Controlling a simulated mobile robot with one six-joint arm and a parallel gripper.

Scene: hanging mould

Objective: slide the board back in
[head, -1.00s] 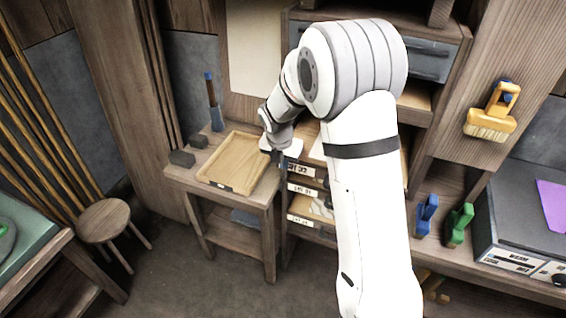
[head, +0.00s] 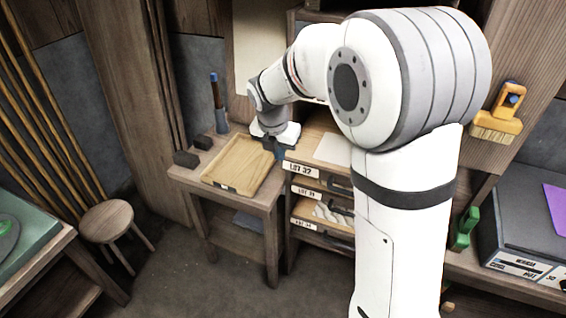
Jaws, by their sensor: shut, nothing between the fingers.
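A rack of wooden boards with white front labels stands right of the side table. The top board (head: 307,149), labelled LOT 32, bears a pale flat sheet and sticks out towards the front. Its rear right part is hidden behind my arm. Two lower boards, one at mid height (head: 312,194) and one further down (head: 322,226), show below it. My gripper (head: 276,151) is shut and empty, pointing down at the left front corner of the top board, beside the tray. I cannot tell whether its fingertips touch the board.
A shallow wooden tray (head: 212,180) lies on the side table (head: 265,203), just left of my gripper. A round stool (head: 106,220) stands on the left. The floor in front is clear.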

